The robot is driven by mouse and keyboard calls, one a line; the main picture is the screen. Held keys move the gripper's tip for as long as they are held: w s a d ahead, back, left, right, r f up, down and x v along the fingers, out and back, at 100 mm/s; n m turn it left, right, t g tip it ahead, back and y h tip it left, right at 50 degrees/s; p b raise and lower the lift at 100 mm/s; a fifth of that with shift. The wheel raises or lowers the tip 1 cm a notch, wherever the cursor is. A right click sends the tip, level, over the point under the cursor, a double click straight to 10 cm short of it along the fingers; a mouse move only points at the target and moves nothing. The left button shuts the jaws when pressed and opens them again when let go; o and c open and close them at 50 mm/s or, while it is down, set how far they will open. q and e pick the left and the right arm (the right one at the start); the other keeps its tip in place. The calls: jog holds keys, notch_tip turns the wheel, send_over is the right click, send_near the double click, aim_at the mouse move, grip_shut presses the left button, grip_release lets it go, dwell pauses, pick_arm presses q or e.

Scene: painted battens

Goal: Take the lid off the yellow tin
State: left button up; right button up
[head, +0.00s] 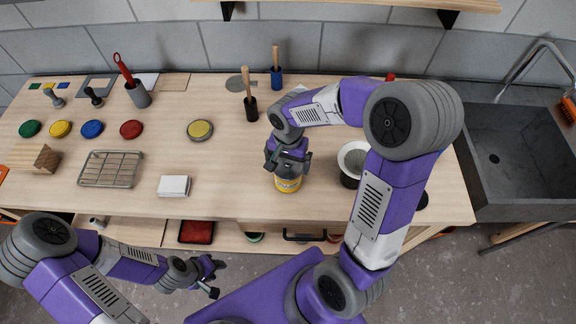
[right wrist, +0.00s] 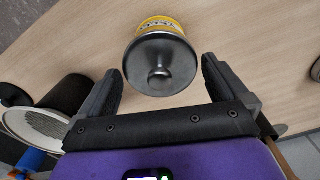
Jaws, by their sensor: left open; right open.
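The yellow tin (head: 288,184) stands on the wooden table near its front edge, under my right gripper. In the right wrist view the tin (right wrist: 160,24) shows a yellow side with dark lettering. Its dark grey lid (right wrist: 160,66), with a round knob, is on it. My right gripper (head: 288,163) is open; in the right wrist view its fingers (right wrist: 162,88) are on either side of the lid, with gaps visible. In the head view the gripper hides the lid. My left gripper (head: 213,277) is open and empty, low in front of the table.
A dark container with a pale mesh top (head: 353,161) stands right of the tin. A white block (head: 174,186), a wire rack (head: 110,169) and several coloured discs lie to the left. Brush holders (head: 251,109) stand behind. A sink (head: 515,150) is at the right.

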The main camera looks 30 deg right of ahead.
jog(key=c, duration=0.7)
